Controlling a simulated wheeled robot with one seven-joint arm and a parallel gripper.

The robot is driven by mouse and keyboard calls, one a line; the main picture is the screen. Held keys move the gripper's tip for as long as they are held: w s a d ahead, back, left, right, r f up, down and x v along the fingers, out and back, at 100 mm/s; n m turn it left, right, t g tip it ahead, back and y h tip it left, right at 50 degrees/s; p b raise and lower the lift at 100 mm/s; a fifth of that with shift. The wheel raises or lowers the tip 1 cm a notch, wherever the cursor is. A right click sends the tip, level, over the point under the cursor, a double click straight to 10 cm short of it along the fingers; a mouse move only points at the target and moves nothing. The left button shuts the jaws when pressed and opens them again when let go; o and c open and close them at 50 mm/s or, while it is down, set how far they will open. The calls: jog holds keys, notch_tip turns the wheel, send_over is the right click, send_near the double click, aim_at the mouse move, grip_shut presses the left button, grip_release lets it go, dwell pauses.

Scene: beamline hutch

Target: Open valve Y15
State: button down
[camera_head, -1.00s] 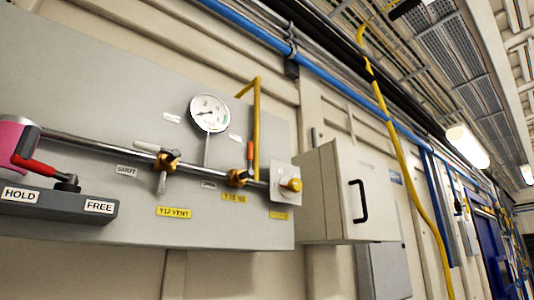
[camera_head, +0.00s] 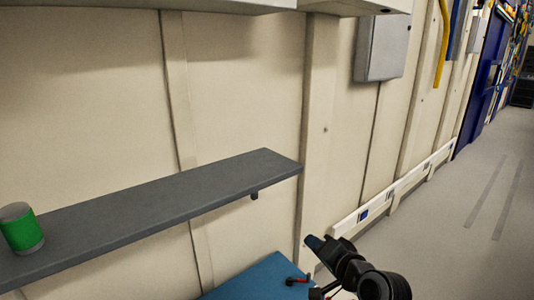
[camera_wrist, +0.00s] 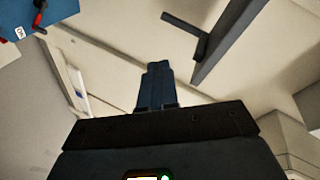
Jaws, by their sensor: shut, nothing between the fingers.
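No valve shows in either view now, so I cannot see valve Y15 or its state. Only the bottom edge of the grey valve panel (camera_head: 150,3) shows along the top of the head view. My gripper (camera_head: 314,242) is low in the head view, right of the shelf end and below the panel. In the wrist view my gripper's blue fingers (camera_wrist: 156,84) are together and empty, with bare wall behind them.
A dark grey shelf (camera_head: 180,194) juts from the wall; it also shows in the wrist view (camera_wrist: 232,38). A green can (camera_head: 22,230) stands on it. A blue surface (camera_head: 250,280) with a red-handled item lies below. A grey wall box (camera_head: 385,48) hangs right. Floor is clear at right.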

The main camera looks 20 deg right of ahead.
jog(key=w+d+r+m+t+y, duration=0.1)
jog(key=w+d+r+y, duration=0.15)
jog(key=w+r, duration=0.8)
jog(key=w+d+r+m+y, duration=0.1)
jog(key=w+d+r+y, duration=0.15)
jog(key=w+r, duration=0.75)
notch_tip(320, 180, up, 25)
jog(key=s+d+n+y+b, duration=0.1)
jog(key=d+y+b, duration=0.1)
jog(key=d+y, duration=0.1)
jog(key=s+a+r+n+g+y, duration=0.1)
jog(key=s+r, duration=0.3)
jog(key=r, duration=0.6)
jog(key=s+a+r+n+g+y, duration=0.1)
jog(key=s+r, duration=0.4)
jog(key=r, duration=0.5)
jog(key=s+a+r+n+g+y, duration=0.1)
jog(key=s+r+n+g+y, duration=0.1)
jog(key=r, duration=0.8)
jog(key=shift+s+a+r+y, duration=0.35)
jog(key=shift+s+y, duration=0.35)
jog(key=shift+s, duration=0.5)
